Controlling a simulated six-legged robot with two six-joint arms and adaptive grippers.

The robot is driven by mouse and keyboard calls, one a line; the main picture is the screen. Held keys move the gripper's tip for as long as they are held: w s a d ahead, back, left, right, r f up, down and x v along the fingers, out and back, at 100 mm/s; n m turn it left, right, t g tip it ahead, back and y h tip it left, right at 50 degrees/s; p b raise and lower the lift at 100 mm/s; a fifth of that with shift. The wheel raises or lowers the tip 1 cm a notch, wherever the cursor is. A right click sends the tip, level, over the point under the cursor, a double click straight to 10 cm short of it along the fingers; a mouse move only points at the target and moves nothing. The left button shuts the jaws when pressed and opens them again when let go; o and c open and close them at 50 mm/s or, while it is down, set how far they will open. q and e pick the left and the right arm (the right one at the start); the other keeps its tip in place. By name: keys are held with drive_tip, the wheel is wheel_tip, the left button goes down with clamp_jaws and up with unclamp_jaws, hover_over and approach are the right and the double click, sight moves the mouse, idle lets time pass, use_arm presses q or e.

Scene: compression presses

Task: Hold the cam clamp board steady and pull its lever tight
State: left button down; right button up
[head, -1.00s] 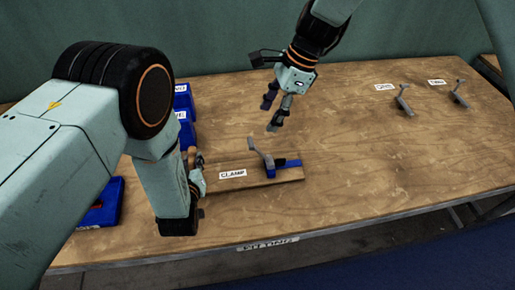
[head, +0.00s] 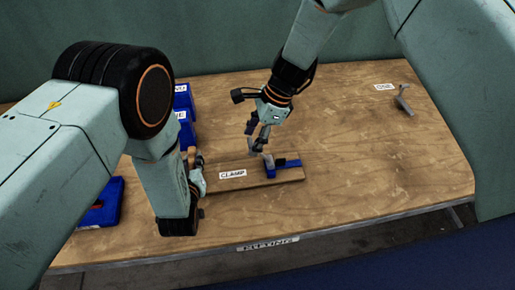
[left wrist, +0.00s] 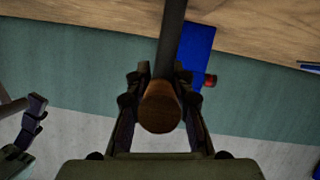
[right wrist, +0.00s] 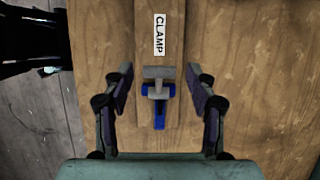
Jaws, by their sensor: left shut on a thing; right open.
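The cam clamp board (head: 235,184) is a wooden plank labelled CLAMP, lying flat near the middle of the table. A blue clamp base (head: 285,163) with a grey lever (head: 267,159) sits at its right end. My left gripper (head: 198,178) is at the board's left end, shut on a wooden handle, which the left wrist view shows between the fingers (left wrist: 160,108). My right gripper (head: 255,143) is open just above the lever. In the right wrist view the lever (right wrist: 158,73) lies between its spread fingers (right wrist: 161,78), with a gap on each side.
A grey lever-like part (head: 403,102) with a label is at the back right. The table right of the board is clear.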

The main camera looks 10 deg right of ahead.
drive_tip(key=shift+x, duration=0.95)
clamp_jaws()
